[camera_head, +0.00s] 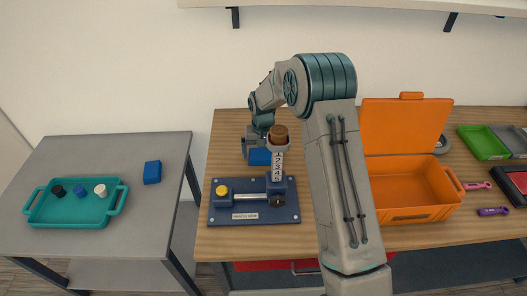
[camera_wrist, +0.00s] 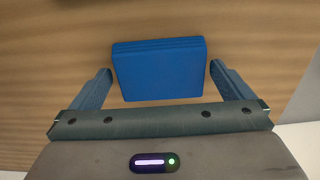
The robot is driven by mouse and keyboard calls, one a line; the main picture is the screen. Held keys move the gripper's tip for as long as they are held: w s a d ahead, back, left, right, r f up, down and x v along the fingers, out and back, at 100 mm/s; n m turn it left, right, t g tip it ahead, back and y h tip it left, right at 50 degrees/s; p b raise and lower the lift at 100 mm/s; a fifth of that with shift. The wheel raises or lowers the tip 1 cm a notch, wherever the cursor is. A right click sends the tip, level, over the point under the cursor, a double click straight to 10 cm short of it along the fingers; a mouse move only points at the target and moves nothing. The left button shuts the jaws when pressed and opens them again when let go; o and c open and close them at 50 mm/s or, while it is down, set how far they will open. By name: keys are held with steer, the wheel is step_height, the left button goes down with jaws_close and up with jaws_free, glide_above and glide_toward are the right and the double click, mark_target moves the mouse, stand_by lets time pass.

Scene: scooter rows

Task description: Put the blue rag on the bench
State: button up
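A blue folded rag (camera_wrist: 160,72) lies flat on the wood-topped bench (camera_head: 230,132), its stacked layers showing along the far edge in the wrist view. In the head view the rag (camera_head: 259,157) is partly hidden behind the blue device and below my gripper (camera_head: 258,146). My gripper (camera_wrist: 160,70) is open, with one finger on each side of the rag and a visible gap at both sides. I cannot tell the exact height of the fingers above the bench.
A blue device (camera_head: 222,212) with a numbered column stands in front of the rag. An open orange case (camera_head: 405,214) is to the right. On the grey table (camera_head: 110,150) at left are a teal tray (camera_head: 80,218) and another blue block-like item (camera_head: 152,172).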

mark_target(263, 154)
step_height(263, 154, up, 12)
steer(key=b, duration=0.2)
steer(key=shift+r, duration=0.15)
